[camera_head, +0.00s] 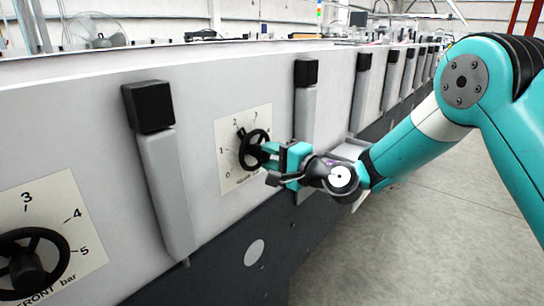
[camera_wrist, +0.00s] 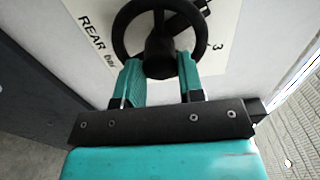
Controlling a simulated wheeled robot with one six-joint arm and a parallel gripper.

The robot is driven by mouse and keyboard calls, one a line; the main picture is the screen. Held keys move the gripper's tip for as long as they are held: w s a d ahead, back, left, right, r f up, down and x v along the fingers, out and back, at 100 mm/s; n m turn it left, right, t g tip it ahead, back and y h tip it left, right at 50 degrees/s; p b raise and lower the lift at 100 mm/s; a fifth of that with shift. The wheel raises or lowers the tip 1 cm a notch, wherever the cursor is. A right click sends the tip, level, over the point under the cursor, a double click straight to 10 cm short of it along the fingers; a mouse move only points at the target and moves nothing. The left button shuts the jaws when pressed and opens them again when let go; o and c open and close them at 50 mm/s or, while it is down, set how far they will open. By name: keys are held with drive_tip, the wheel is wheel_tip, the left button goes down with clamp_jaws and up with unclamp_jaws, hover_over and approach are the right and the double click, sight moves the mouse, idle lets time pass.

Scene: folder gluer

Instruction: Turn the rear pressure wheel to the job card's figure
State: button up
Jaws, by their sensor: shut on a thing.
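The rear pressure wheel (camera_head: 254,148) is a small black handwheel on a pale dial plate (camera_head: 231,180) on the machine's side. Figures run around it; a dark pointer-like piece shows near the 2, but I cannot tell the exact reading. In the wrist view the wheel (camera_wrist: 121,35) is close, with "REAR bar" and a 3 on its plate (camera_wrist: 90,29). My gripper (camera_head: 268,157) is shut on the wheel, its teal fingers (camera_wrist: 159,70) on either side of the hub's lower part. The fingers hide part of the lower rim. No job card is in view.
The front wheel (camera_head: 35,238), labelled "FRONT bar", is at the lower left. Grey upright arms with black tops, one left (camera_head: 165,180) and one right (camera_head: 306,105) of the rear dial, stand out from the panel. Open floor (camera_head: 420,240) lies to the right.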

drive_tip(key=o, duration=0.9)
drive_tip(key=shift+d, duration=0.15)
drive_tip(key=shift+s+d+f+b, duration=0.15)
drive_tip(key=shift+s+d+b, duration=0.15)
drive_tip(key=shift+b, duration=0.05)
drive_tip(key=b+v, duration=0.7)
drive_tip(key=v, duration=0.9)
drive_tip(key=shift+s+d, duration=0.2)
